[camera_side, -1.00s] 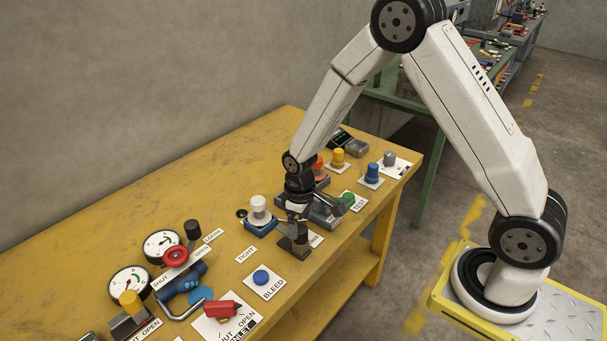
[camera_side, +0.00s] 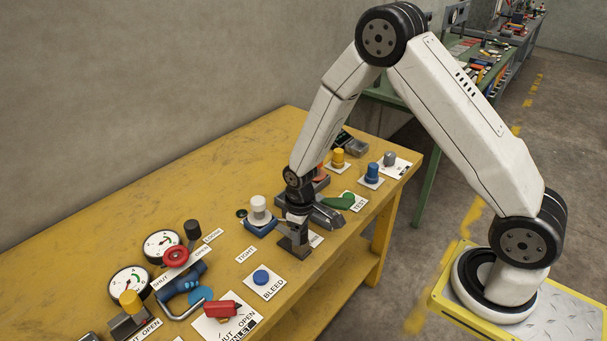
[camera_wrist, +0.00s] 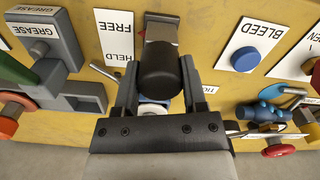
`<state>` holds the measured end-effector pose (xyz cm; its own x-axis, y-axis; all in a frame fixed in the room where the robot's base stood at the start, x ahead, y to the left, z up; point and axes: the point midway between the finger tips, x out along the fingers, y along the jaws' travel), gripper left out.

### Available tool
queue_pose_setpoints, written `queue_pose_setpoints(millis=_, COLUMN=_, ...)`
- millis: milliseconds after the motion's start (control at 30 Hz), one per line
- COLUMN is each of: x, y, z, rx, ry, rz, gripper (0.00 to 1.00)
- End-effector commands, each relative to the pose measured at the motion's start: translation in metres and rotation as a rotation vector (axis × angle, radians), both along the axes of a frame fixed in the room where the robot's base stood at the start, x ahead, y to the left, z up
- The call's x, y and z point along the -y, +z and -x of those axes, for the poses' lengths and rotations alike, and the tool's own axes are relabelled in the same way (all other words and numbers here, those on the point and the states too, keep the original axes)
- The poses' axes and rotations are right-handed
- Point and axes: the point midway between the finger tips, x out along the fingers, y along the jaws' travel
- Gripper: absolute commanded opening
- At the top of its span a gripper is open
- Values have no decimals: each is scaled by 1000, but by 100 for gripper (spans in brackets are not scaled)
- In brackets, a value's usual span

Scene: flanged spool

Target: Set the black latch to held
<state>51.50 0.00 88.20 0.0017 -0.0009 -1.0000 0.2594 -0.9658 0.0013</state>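The black latch shows in the wrist view as a thick dark knob (camera_wrist: 160,72) on a grey metal base, beside a white card (camera_wrist: 120,45) reading FREE and HELD. Its knob lies between the two fingers of my gripper (camera_wrist: 160,85), with little or no gap on either side. I cannot tell whether the fingers press on it. In the side view my gripper (camera_side: 297,215) points down over the latch's dark base (camera_side: 292,246), and the fingers and knob merge there. Which word the latch is set at is hard to read.
A white-topped knob on a blue base (camera_side: 259,212) stands close left of my gripper. A grey housing with a green handle (camera_side: 340,202) is close on the right. A blue BLEED button (camera_side: 261,277) is in front. The back left of the yellow table (camera_side: 150,195) is clear.

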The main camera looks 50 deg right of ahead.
Motion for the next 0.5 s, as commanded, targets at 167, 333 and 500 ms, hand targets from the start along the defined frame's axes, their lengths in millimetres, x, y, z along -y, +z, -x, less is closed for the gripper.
queue_pose_setpoints(millis=167, x=0, y=0, z=0, rx=0, ry=0, rz=0, gripper=0)
queue_pose_setpoints(millis=333, x=0, y=0, z=-1, rx=0, ry=0, rz=0, gripper=0)
queue_pose_setpoints(millis=500, x=0, y=0, z=-12, rx=0, ry=0, rz=0, gripper=0)
